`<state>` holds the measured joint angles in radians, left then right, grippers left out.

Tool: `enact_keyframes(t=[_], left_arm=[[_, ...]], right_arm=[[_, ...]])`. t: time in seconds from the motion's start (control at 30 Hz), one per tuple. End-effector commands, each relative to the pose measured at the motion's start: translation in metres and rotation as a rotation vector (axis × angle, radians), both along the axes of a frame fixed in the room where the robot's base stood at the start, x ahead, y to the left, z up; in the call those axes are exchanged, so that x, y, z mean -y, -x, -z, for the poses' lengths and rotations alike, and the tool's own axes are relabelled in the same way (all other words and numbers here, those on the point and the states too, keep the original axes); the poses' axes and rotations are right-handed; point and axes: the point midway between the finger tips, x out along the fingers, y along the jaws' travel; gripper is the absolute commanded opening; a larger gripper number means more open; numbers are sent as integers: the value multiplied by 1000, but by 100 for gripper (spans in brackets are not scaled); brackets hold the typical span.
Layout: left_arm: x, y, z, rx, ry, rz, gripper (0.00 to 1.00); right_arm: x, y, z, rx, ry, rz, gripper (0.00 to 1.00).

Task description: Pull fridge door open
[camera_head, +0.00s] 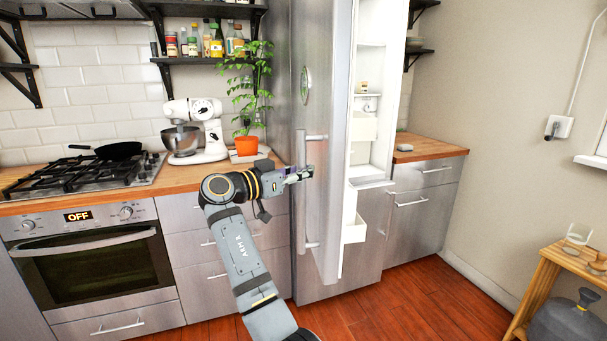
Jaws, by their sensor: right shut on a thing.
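The steel fridge door (323,80) stands ajar in the head view, its free edge swung out towards me. White interior (372,60) and white bins (354,231) show to the right of that edge. A vertical bar handle (308,222) is on the door's front. My right gripper (305,173) is shut on the handle in its upper half, its arm reaching up from the bottom middle. The fingertips are small and partly merge with the handle. My left gripper is not in view.
A counter with a stove (85,172), stand mixer (196,130) and potted plant (247,146) lies left of the fridge. A low cabinet (422,205) is to the right. A wooden stool (545,275) and water jug (572,322) are at far right. The floor before the fridge is clear.

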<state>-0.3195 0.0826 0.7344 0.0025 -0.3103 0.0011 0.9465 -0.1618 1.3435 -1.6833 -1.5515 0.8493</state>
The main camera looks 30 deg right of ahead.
Motion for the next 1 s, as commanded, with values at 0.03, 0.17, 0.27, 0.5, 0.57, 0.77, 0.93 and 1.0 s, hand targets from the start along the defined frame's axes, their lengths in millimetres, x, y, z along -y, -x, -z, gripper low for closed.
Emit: enact_keyframes(t=[0.03,0.17,0.27,0.5,0.57,0.77,0.93,1.0], left_arm=[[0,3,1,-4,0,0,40],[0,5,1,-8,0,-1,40],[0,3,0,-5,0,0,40],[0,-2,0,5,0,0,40],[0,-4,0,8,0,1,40],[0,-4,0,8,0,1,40],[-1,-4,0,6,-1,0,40],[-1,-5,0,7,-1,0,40]], right_arm=[[-1,1,4,-5,-8,6,0],[-1,1,4,-5,-8,6,0],[-1,1,4,-5,-8,6,0],[-1,1,4,-4,-8,5,23],[-1,1,3,-3,-7,4,31],[0,0,2,-1,-5,3,44],[-1,0,2,-1,-4,3,44],[-5,0,2,-1,-5,1,44]])
